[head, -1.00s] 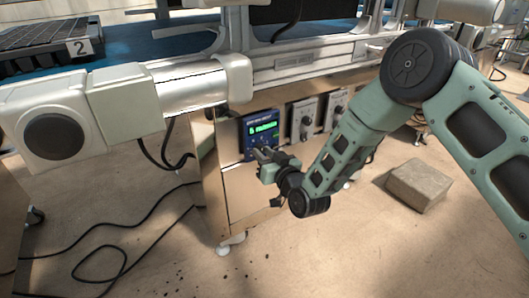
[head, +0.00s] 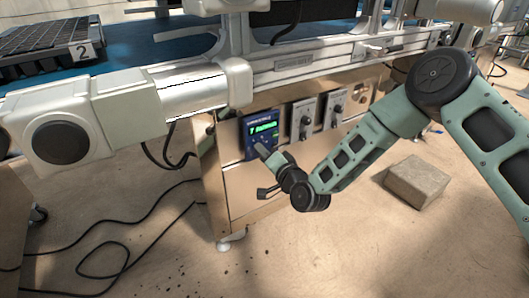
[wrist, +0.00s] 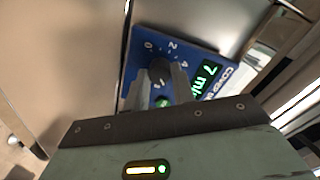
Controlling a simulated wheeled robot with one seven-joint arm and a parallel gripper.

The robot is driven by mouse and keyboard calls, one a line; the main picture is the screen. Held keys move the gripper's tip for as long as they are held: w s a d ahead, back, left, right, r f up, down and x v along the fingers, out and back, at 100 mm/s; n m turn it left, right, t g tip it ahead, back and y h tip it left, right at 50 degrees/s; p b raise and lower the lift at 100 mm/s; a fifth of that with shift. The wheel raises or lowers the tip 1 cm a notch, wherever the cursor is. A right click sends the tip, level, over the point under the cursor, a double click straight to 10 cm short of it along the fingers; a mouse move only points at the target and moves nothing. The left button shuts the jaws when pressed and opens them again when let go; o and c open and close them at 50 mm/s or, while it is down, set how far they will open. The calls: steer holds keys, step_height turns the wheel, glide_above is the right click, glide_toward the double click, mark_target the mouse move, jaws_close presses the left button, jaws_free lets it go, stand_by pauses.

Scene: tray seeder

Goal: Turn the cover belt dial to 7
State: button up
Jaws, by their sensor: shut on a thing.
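The cover belt dial is a dark round knob (wrist: 158,68) on a blue panel, seen in the wrist view with a scale of white numbers around it. Its pointer mark is hard to make out. The green display (wrist: 208,72) beside it reads 7, with a partly hidden unit. My gripper (wrist: 162,78) is shut on the knob, one finger on each side. In the head view, the blue panel (head: 247,139) is on the left of the machine front, its display also showing 7. My gripper (head: 263,151) reaches its lower part and hides the knob.
Two grey panels with knobs, a nearer one (head: 302,121) and a farther one (head: 334,108), sit right of the blue panel. A beige block (head: 416,182) lies on the floor at right. Black cables (head: 120,245) lie on the floor at left. A seed tray (head: 45,42) is on the blue belt above.

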steer(key=shift+f+m, duration=0.1)
steer(key=shift+m, duration=0.5)
steer(key=o, duration=1)
steer(key=p+v, duration=0.4)
steer(key=v, duration=1.3)
steer(key=shift+s+d, duration=0.15)
steer(key=shift+d, duration=0.1)
